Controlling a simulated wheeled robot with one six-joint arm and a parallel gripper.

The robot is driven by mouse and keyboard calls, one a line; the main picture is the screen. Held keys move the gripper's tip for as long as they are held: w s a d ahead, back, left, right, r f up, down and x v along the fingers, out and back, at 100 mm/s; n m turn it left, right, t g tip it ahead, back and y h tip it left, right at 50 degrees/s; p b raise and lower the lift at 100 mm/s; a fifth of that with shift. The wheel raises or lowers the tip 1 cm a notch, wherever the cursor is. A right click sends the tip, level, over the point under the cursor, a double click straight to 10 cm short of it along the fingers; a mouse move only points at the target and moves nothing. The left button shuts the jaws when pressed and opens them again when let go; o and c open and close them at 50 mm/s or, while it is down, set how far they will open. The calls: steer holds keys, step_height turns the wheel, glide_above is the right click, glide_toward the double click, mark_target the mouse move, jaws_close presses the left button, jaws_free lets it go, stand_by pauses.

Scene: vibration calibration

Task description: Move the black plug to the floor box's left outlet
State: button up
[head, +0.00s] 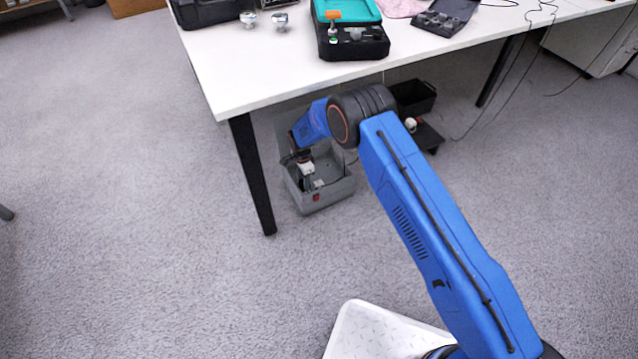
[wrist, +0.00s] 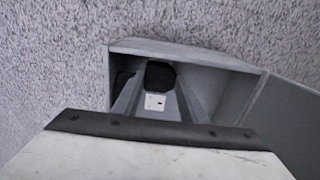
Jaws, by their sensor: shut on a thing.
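The grey floor box (head: 325,193) stands open on the carpet under the white table's front edge. My gripper (head: 303,160) reaches down into it and is shut on the black plug, which is too small and covered to make out clearly. In the wrist view, a pale block with a dark edge (wrist: 150,128), seemingly part of my gripper, covers the lower picture. Beyond it, inside the box (wrist: 225,60), are a white outlet face (wrist: 155,102) and a black rounded block (wrist: 160,75) beside it. I cannot tell whether that block is a plug.
The table (head: 235,75) overhangs close behind my arm, with a dark leg (head: 252,175) just left of the box. A black bin (head: 413,98) stands to the right under the table. The box's raised lid (wrist: 298,118) is at the right in the wrist view. Carpet at left is clear.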

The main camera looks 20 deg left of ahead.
steer(key=shift+d+f, duration=0.1)
steer(key=shift+f, duration=1.1)
stand_by(4.0)
steer(key=o, duration=1.1)
steer(key=shift+r, duration=0.15)
steer(key=shift+r, duration=2.4)
steer(key=shift+f, duration=0.1)
